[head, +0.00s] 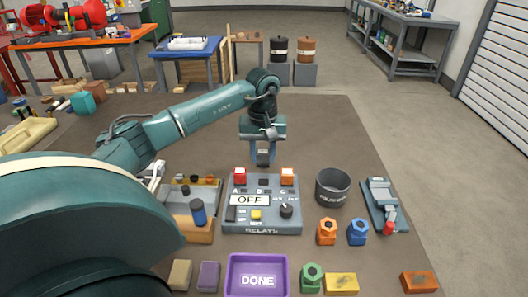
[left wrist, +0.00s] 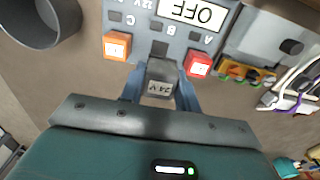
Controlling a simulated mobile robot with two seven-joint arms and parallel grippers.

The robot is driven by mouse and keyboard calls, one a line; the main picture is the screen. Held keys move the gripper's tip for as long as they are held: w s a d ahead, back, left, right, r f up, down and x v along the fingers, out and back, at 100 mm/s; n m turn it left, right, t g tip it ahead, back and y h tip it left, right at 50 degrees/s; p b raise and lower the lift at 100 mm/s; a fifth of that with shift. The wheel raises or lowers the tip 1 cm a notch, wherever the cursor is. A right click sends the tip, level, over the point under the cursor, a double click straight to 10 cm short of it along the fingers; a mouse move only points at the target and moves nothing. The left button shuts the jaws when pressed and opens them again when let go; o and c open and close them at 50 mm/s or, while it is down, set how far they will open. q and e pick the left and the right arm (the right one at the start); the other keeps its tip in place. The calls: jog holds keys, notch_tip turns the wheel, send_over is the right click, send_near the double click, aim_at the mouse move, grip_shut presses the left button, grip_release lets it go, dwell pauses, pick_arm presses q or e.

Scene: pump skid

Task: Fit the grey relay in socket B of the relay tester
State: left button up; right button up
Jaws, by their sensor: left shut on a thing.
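My left gripper (head: 263,154) is shut on the grey relay (head: 263,159) and holds it behind the back edge of the relay tester (head: 291,219). In the left wrist view the relay (left wrist: 160,87) shows "24 V" between the fingers. The tester reads OFF. A red block (head: 239,177) and an orange block (head: 287,177) sit at its back, near letters A and C. Between them is a dark square opening, socket B (left wrist: 159,48), which looks empty. The relay appears apart from it. My right gripper is not in view.
In front are a purple DONE tray (head: 232,289) and several coloured blocks. The table behind the tester is clear.

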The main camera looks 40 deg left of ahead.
aim_at(263, 167)
pick_arm(q)
jog(key=shift+f+b, duration=0.45)
jog(key=shift+f, duration=0.25)
jog(key=shift+f+b, duration=0.55)
jog(key=shift+f, duration=0.25)
jog(key=shift+f+b, duration=0.55)
jog(key=shift+f, duration=0.25)
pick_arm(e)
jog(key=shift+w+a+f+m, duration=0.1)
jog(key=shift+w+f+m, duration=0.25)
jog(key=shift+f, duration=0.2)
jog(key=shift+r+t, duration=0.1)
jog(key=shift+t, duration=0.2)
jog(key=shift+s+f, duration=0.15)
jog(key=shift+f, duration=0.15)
pick_arm(q)
jog(key=shift+f+b, duration=0.65)
jog(key=shift+f, duration=0.3)
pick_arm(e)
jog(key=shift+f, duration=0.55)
pick_arm(q)
jog(key=o, duration=1)
